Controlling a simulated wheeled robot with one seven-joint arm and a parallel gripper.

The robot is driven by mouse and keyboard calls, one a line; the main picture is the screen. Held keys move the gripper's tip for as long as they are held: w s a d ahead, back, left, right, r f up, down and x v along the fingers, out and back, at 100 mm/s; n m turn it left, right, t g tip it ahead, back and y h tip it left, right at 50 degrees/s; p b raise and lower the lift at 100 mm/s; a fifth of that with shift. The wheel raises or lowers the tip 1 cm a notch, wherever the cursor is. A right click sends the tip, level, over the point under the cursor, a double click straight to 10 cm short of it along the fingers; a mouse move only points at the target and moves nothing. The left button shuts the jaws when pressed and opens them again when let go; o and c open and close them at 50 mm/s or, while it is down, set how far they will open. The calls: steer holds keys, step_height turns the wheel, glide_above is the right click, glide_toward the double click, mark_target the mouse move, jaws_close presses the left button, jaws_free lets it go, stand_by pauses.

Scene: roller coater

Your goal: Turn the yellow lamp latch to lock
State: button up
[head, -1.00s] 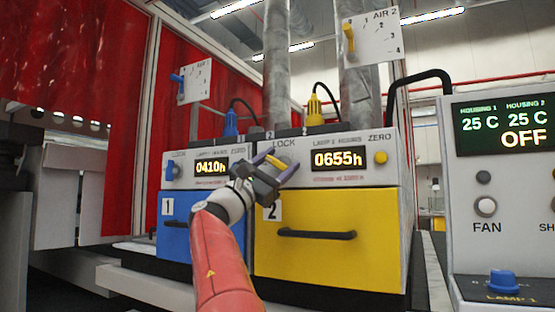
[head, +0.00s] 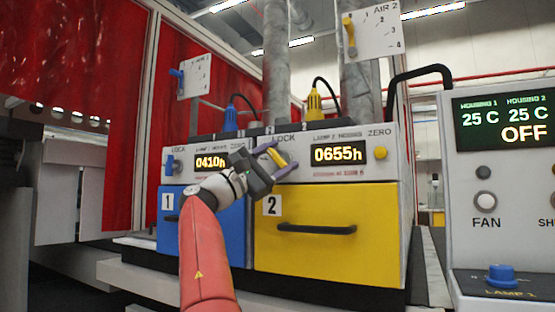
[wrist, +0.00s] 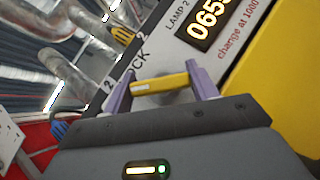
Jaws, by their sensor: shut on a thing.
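The yellow lamp latch (head: 276,157) is on the white front panel of housing 2, below the printed word LOCK and left of the 0655h display. In the wrist view the yellow latch (wrist: 160,84) is a bar lying between the two purple fingers, slightly tilted in the picture. My gripper (head: 282,157) is at the panel and shut on the latch. Its fingers (wrist: 161,93) sit at the two ends of the bar. The gripper body hides part of the panel in the head view.
The yellow drawer (head: 330,215) with a black handle is below the panel. The blue housing (head: 205,225) with its 0410h display is to the left. A control box (head: 495,200) with fan buttons stands at the right. Red curtains hang behind on the left.

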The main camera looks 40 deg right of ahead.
steer(key=o, duration=1)
steer(key=b+v, duration=0.3)
steer(key=v, duration=0.4)
steer(key=shift+a, duration=0.4)
steer(key=shift+f, duration=0.15)
steer(key=shift+c, duration=0.3)
